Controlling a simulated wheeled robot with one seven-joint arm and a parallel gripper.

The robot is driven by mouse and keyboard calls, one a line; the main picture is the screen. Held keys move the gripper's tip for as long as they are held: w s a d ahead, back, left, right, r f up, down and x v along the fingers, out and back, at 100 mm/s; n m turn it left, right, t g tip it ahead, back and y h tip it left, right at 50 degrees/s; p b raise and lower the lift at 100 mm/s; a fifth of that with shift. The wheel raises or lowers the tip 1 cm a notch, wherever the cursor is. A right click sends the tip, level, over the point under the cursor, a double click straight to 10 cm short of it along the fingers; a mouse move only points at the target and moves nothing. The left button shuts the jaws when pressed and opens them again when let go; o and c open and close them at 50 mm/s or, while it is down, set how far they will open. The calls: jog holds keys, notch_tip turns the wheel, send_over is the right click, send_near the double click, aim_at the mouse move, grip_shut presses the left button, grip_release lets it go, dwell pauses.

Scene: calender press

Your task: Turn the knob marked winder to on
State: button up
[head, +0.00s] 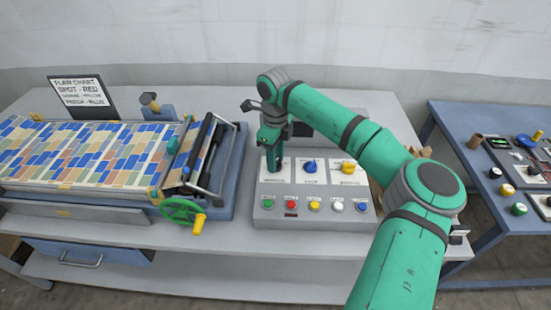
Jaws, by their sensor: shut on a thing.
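The grey control box (262,212) stands on the bench right of the press. A blue knob (310,166) and a yellow knob (348,168) show on its upper face, each on a white label plate. My gripper (274,168) points down at the leftmost plate and is shut on the leftmost knob there. The gripper hides that knob, so its colour and pointer direction cannot be seen. The small lettering on the plates is too small to read, so I cannot tell which knob is marked winder.
Several push buttons, including a red one (291,205), line the box's front. The press, with a green handwheel (182,210), stands to the left. A chart sign (80,94) stands behind it. A blue side table (450,125) with loose parts is at right.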

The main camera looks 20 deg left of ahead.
jog(key=m, duration=0.7)
jog(key=shift+r, duration=0.1)
dwell(0.6)
jog(key=o, duration=1)
jog(key=shift+o, duration=0.2)
notch_tip(320, 180, up, 11)
